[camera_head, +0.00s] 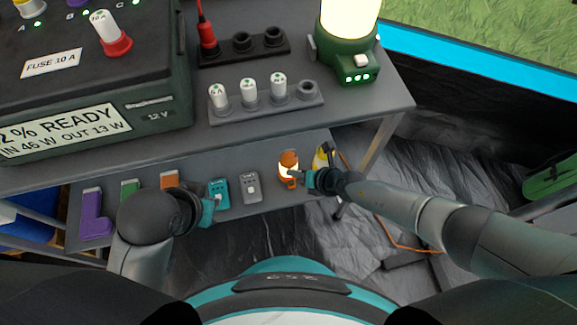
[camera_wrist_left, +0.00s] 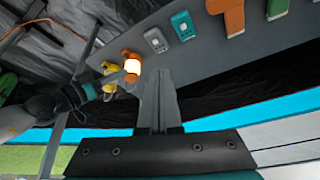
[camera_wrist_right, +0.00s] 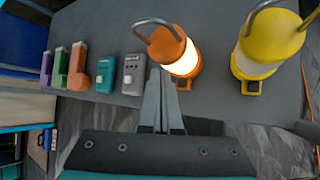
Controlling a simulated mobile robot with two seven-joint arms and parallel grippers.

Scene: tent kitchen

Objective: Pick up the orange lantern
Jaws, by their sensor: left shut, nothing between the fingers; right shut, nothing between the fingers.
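The orange lantern (camera_head: 289,165) stands lit on the lower shelf, left of a yellow lantern (camera_head: 322,158). In the right wrist view the orange lantern (camera_wrist_right: 174,52) has a grey wire handle and a glowing white body. My right gripper (camera_head: 309,177) is just right of the orange lantern in the head view. Its fingers (camera_wrist_right: 162,98) are shut and empty, close to the lantern; I cannot tell whether they touch. My left gripper (camera_head: 213,208) is shut and empty near the shelf's front edge, by the teal device. The left wrist view also shows the orange lantern (camera_wrist_left: 132,65).
On the lower shelf (camera_head: 265,207) stand purple (camera_head: 94,215), green (camera_head: 130,187) and orange (camera_head: 169,180) pieces, a teal device (camera_head: 218,190) and a grey device (camera_head: 250,187). Above, the upper shelf (camera_head: 330,118) holds a power box (camera_head: 150,110), a fuse rack (camera_head: 265,108) and a green lamp (camera_head: 346,50).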

